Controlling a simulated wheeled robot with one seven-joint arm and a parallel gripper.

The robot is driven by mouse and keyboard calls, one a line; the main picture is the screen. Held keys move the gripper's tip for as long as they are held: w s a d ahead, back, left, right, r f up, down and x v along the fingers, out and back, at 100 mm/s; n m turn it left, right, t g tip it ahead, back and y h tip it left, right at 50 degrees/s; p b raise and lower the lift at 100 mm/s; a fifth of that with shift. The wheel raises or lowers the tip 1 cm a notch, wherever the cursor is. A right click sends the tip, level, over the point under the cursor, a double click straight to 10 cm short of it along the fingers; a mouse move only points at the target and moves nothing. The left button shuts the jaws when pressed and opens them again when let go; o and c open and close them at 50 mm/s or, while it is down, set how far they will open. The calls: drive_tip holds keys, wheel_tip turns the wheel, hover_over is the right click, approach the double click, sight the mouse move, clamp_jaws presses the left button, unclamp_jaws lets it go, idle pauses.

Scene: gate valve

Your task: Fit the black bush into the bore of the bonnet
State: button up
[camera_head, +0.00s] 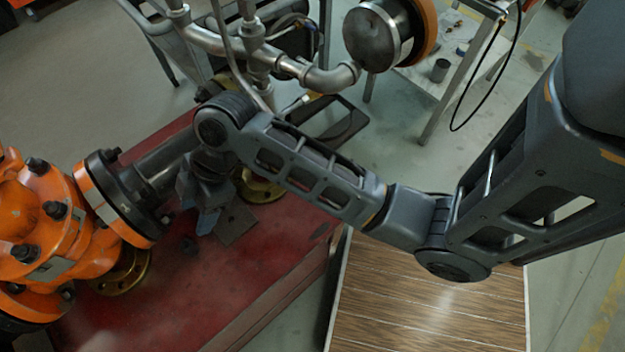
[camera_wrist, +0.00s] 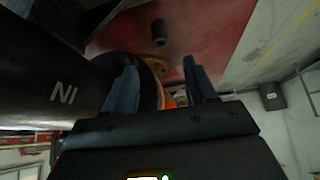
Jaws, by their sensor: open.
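The black bush (camera_head: 190,243) stands on the red table top; in the wrist view it is a small dark cylinder (camera_wrist: 158,32) beyond the fingertips. My gripper (camera_head: 196,212) is above the table beside the bush, its fingers apart and nothing between them. In the wrist view the gripper (camera_wrist: 160,64) shows both blue-grey fingers spread, with the bush apart from them. A brass flanged part (camera_head: 262,187) lies behind my gripper, partly hidden by my arm. Another brass flange (camera_head: 122,274) is under the orange valve. I cannot tell which part is the bonnet, and no bore shows clearly.
The orange valve body (camera_head: 45,235) with its black-faced flange and dark pipe (camera_head: 160,165) is close left of my gripper; the pipe (camera_wrist: 50,90) fills the wrist view's left. Metal piping (camera_head: 290,65) stands behind. The red table's front is clear.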

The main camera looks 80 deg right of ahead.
drive_tip(key=s+f+m+t+h, duration=0.2)
drive_tip(key=s+f+m, duration=0.1)
drive_tip(key=s, duration=0.4)
drive_tip(key=s+d+r+m+t+h, duration=0.1)
drive_tip(key=s+r+m+t, duration=0.1)
drive_tip(key=s+r, duration=0.2)
drive_tip(key=s+d+r+m+t+h, duration=0.1)
drive_tip(key=s+r+m+t+h, duration=0.1)
drive_tip(key=s, duration=0.7)
drive_tip(key=shift+d+r+m+t, duration=0.3)
drive_tip(key=shift+r+m+t, duration=0.45)
drive_tip(key=shift+r, duration=0.2)
drive_tip(key=shift+o, duration=0.4)
drive_tip(key=s+r+m+t, duration=0.1)
drive_tip(key=s+r+t, duration=0.2)
drive_tip(key=s+r, duration=0.3)
wheel_tip(320, 180, up, 5)
drive_tip(key=shift+s, duration=0.15)
drive_tip(key=shift+m, duration=0.25)
drive_tip(key=shift+f, duration=0.1)
